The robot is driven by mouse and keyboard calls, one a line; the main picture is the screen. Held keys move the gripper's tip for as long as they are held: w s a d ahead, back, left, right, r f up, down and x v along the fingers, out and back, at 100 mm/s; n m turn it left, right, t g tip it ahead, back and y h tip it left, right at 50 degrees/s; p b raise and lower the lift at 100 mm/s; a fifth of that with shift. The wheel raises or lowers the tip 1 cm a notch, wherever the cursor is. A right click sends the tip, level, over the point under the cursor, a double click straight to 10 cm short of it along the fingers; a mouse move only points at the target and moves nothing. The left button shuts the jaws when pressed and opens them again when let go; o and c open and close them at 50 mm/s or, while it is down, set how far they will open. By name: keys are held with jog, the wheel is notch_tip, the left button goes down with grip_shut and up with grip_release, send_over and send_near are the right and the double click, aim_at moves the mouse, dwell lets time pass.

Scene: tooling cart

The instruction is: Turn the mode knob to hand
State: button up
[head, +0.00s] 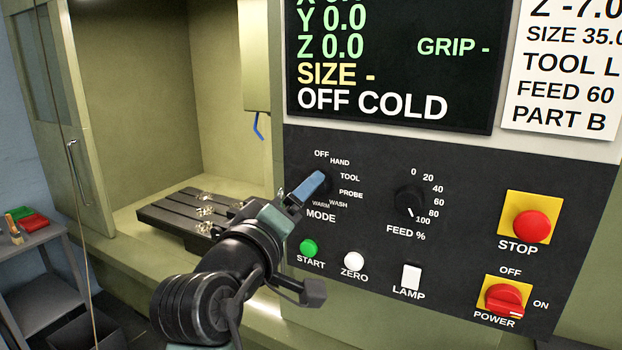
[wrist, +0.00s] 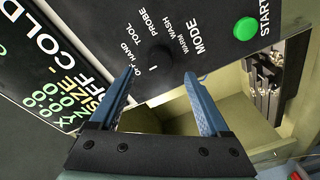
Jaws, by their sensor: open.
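The mode knob (wrist: 161,58) is a small black dial on the dark control panel. In the wrist view it shows beyond and between my fingers, with a small white mark on the side of the OFF label. HAND (wrist: 128,58) is printed beside OFF. In the head view my blue fingers hide most of the knob, below the OFF and HAND labels (head: 340,161). My gripper (head: 314,184) is open in front of the knob; the wrist view shows its two fingers (wrist: 160,76) wide apart with nothing between them. I cannot tell how far the tips are from the panel.
The screen (head: 390,60) reads OFF COLD. The green start button (head: 308,248), white zero button (head: 354,261) and lamp switch (head: 411,276) lie below. The feed knob (head: 409,200), red stop button (head: 532,226) and red power switch (head: 505,298) are to the right. The machine bay opens at left.

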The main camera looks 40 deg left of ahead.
jog(key=shift+p+x, duration=0.55)
jog(key=shift+x, duration=1.75)
jog(key=shift+d, duration=0.1)
grip_shut()
